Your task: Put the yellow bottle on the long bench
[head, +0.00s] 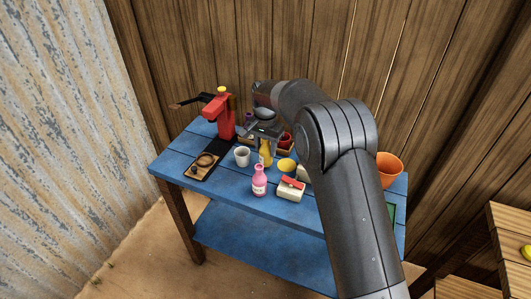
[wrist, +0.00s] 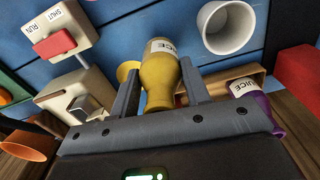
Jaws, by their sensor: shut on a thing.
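The yellow bottle (head: 266,152) is upright at the blue table, among the other items. It also shows in the wrist view (wrist: 160,80) with a white label reading "UICE". My gripper (head: 264,136) is shut on the yellow bottle, with one finger on each side of it in the wrist view (wrist: 160,92). I cannot tell whether the bottle's base touches the tabletop. Slatted wooden surfaces (head: 507,222) stand at the right edge of the head view; I cannot tell whether either is the long bench.
The blue table (head: 225,196) also holds a white cup (head: 242,156), a pink bottle (head: 259,181), a yellow bowl (head: 287,165), a switch box (head: 290,190), a red device (head: 220,113) and an orange bucket (head: 390,168).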

